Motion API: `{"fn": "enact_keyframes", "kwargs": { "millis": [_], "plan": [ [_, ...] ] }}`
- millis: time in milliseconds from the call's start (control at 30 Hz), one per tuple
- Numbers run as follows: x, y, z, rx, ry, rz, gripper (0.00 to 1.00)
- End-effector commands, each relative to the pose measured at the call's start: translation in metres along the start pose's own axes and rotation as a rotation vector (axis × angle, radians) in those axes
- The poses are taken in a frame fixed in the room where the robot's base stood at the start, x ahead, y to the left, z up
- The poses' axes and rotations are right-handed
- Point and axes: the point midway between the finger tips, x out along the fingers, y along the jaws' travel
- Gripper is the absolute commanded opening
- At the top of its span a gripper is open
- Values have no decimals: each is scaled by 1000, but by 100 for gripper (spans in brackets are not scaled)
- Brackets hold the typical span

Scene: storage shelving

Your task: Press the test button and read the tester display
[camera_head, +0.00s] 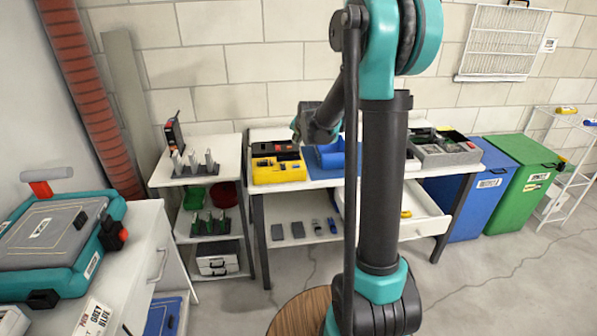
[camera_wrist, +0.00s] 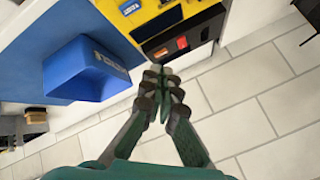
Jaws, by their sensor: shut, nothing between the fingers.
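The yellow tester (camera_head: 279,174) with a black upper part stands on the left end of the white workbench. In the wrist view the yellow tester (camera_wrist: 150,22) is at the top, cut off by the frame edge. Its black panel (camera_wrist: 185,40) carries a small orange-red patch (camera_wrist: 182,43) and other small inserts. I cannot tell which part is the test button, and no display reading is legible. My gripper (camera_wrist: 160,76) is shut and empty, its tips at the panel's near edge in the picture; contact cannot be told. In the head view my gripper (camera_head: 299,127) is above the tester.
A blue bin (camera_wrist: 82,72) stands beside the tester; it also shows in the head view (camera_head: 331,157). A grey tray of items (camera_head: 447,152) is at the bench's right. A small shelf (camera_head: 196,173) stands left.

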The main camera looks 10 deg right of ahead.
Motion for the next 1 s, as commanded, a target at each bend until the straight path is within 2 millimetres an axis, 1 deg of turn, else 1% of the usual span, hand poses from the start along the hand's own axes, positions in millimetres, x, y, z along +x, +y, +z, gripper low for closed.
{"fn": "enact_keyframes", "kwargs": {
  "millis": [67, 167, 567, 667, 1000],
  "plan": [
    [5, -4, -3, 12, 4, -5, 0],
    [6, -5, -5, 18, 6, -8, 0],
    [9, -3, -3, 17, 6, -7, 0],
    [14, 1, 1, 17, 6, -7, 0],
    [46, 23, 24, 17, 6, -7, 0]
  ]
}}
